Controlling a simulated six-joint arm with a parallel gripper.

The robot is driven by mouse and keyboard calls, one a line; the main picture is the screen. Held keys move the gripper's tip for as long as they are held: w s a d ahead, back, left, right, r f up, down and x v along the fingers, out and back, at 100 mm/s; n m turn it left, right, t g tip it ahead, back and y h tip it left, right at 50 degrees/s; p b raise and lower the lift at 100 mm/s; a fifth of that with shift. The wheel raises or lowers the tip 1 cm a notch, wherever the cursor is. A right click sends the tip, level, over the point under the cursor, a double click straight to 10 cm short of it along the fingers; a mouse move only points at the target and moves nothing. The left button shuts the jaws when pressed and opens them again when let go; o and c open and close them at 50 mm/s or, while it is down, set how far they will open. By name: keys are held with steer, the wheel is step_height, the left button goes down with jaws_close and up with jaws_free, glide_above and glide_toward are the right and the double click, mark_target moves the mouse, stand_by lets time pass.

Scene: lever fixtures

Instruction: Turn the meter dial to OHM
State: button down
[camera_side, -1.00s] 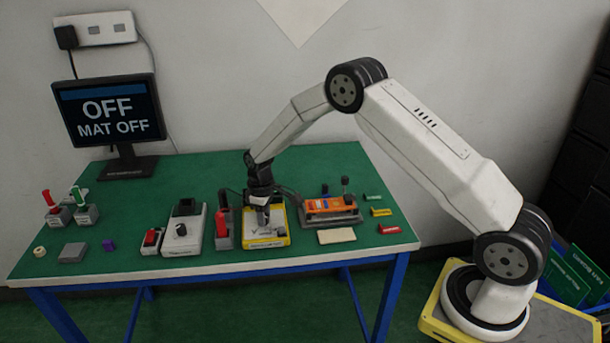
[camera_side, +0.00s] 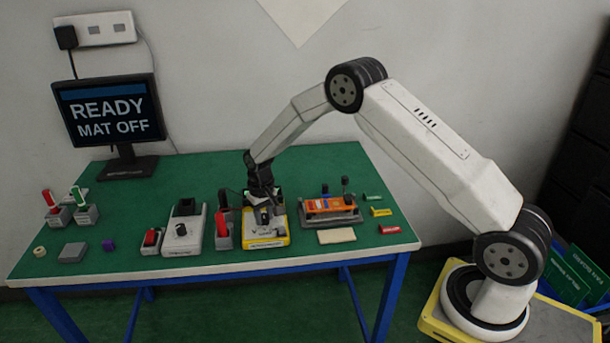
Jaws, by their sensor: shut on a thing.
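The meter is a yellow-edged box (camera_side: 266,241) with a pale face, lying on the green table right of the middle. My gripper (camera_side: 264,217) points down over it, its fingers at the dial. My gripper is shut on the dial, which is largely hidden by the fingers. The monitor (camera_side: 110,110) reads READY and MAT OFF. The label at which the dial points is too small to read.
Left of the meter stand a red-handled lever (camera_side: 223,230) and a white box with a black knob (camera_side: 182,232). Right is a grey fixture with an orange block (camera_side: 327,205). A beige pad (camera_side: 337,236) lies in front of it.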

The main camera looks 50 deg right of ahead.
mark_target(264, 216)
steer(key=shift+s, duration=0.1)
steer(key=shift+c, duration=2)
jaws_free()
steer(key=shift+r, duration=3.9)
